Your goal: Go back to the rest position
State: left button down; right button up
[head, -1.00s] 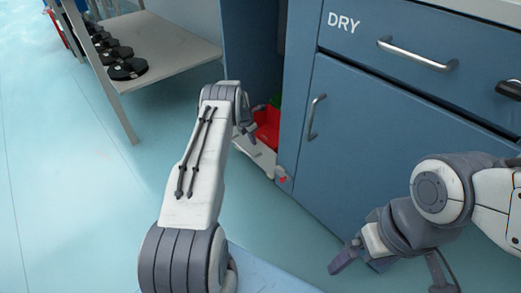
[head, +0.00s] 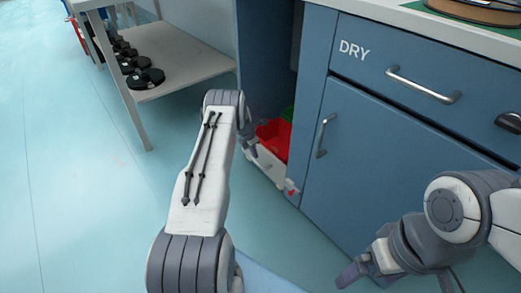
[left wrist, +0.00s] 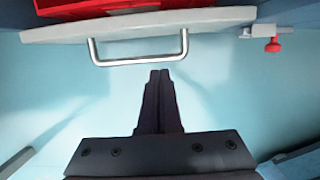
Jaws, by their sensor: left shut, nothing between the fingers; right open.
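My left arm reaches forward in the middle of the head view. Its gripper (head: 251,147) is partly hidden behind the arm's far end, in front of the opening beside the blue cabinet. The left wrist view shows the gripper's dark fingers (left wrist: 160,78) shut together and empty. They point toward a metal handle (left wrist: 140,60) on a pale panel, with floor visible around the fingers. My right gripper (head: 392,280) is at the lower right of the head view, open and empty, low in front of the cabinet door.
The blue cabinet (head: 390,150) has a drawer marked DRY and metal handles. A red bin (head: 274,139) on a pale base stands in the opening beside it. A shelf (head: 195,68) with several black spools stands at upper left. The floor (head: 85,200) at left is clear.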

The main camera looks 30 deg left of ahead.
pick_arm(q)
jog(key=s+d+r+m+p, duration=0.15)
jog(key=d+r+m, duration=0.25)
jog(key=r, duration=0.4)
jog(key=s+d+r+m+p, duration=0.15)
jog(key=d+r+m, duration=0.25)
jog(key=r, duration=0.5)
jog(key=s+d+r+m, duration=0.7)
jog(key=d+r+m, duration=0.2)
jog(key=m, duration=0.1)
jog(key=s+d+r+m+g+p, duration=0.1)
jog(key=s+d+r+m+p, duration=0.1)
jog(key=s+d+r+m, duration=0.6)
jog(key=s+d+r+m+g+p, duration=0.1)
jog(key=s+d+r+m, duration=0.1)
jog(key=s+d+m, duration=0.75)
jog(key=s+d+r+m+g+p, duration=0.15)
jog(key=s+d+r+m, duration=0.3)
jog(key=s, duration=0.85)
notch_tip(320, 180, up, 38)
jog(key=p, duration=3.8)
jog(key=shift+w+n+t, duration=0.3)
jog(key=shift+t, duration=0.15)
pick_arm(e)
notch_tip(320, 180, up, 46)
jog(key=shift+r, duration=0.25)
